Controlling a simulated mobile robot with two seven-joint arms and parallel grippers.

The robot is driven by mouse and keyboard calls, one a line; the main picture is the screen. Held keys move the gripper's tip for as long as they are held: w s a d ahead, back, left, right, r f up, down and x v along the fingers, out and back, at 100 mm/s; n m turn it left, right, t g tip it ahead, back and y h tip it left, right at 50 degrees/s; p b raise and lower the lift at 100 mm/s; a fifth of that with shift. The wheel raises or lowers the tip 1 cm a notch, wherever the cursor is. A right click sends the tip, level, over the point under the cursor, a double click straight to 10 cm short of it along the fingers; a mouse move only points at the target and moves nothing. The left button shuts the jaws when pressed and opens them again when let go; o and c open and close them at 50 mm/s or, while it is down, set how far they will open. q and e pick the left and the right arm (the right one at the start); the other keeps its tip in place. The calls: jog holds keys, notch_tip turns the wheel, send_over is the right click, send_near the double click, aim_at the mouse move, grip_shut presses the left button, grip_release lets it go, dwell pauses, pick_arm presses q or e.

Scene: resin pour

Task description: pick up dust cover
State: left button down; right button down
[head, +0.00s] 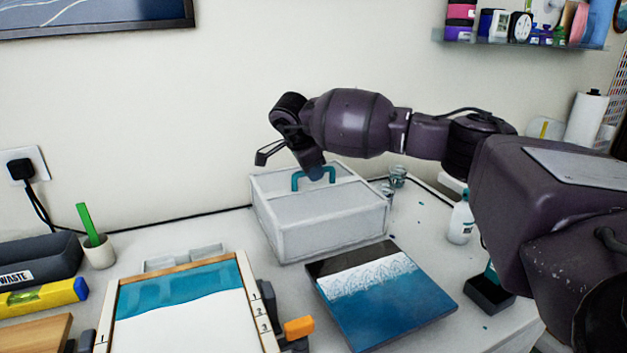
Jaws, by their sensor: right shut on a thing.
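The dust cover (322,220) is a pale, see-through box with white edges and a teal handle on top. It is upright at the back middle of the table, behind the seascape panel (380,290). My right gripper (318,174) reaches in from the right and points down at the top of the cover. It is shut on the cover's handle, and its wrist hides part of the fingers. I cannot tell whether the cover's bottom touches the table. My left gripper is out of view.
A framed tray (180,318) with teal and white resin lies front left, with an orange-handled clamp (298,328) at its right side. Small clear cups (398,174) and a white bottle (461,220) stand right of the cover. A pot (99,252) with a green stick stands left.

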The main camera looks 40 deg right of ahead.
notch_tip(320, 180, up, 20)
jog(key=p, duration=0.2)
jog(key=shift+p, duration=0.3)
